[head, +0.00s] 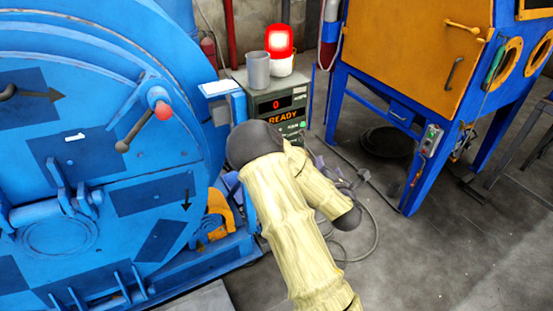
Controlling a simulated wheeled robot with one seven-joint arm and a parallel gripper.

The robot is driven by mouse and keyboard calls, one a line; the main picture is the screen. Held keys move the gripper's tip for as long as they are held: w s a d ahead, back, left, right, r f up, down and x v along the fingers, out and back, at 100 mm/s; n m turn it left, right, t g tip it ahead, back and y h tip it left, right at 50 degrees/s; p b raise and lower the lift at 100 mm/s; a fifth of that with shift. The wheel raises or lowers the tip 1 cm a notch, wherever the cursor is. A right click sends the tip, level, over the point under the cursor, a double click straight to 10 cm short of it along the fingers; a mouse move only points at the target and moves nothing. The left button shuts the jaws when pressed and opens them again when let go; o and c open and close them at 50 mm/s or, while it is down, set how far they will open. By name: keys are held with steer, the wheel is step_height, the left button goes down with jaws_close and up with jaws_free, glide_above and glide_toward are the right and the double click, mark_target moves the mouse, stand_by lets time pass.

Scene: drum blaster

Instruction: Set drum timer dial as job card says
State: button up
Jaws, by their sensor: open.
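The grey-green control box (312,99) stands right of the blue drum blaster (105,200). Its dark display shows a red 0, with orange READY lettering (281,119) below. A small green light or button (303,125) is at its right. The timer dial cannot be made out; my arm covers the lower part of the box. A small white sheet (217,88), perhaps the job card, lies on a blue bracket left of the box; its writing is unreadable. My sleeved arm bends in front of the box, and my gripper is hidden from this view.
A blue-legged orange cabinet (415,50) stands at right. Cables (372,235) lie on the floor beside my arm. Floor at lower right is clear.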

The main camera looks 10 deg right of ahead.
steer(key=a+f+n+t+y+b, duration=0.1)
steer(key=a+f+n+y+b, duration=0.2)
steer(key=a+n+y, duration=0.4)
steer(key=n+y, duration=0.1)
steer(key=n, duration=0.7)
steer(key=shift+w+a+b, duration=0.25)
steer(key=shift+a+b, duration=0.1)
steer(key=shift+b, duration=0.05)
steer(key=x, duration=1.7)
steer(key=shift+w+r, duration=0.2)
steer(key=shift+a, duration=0.1)
steer(key=c, duration=1)
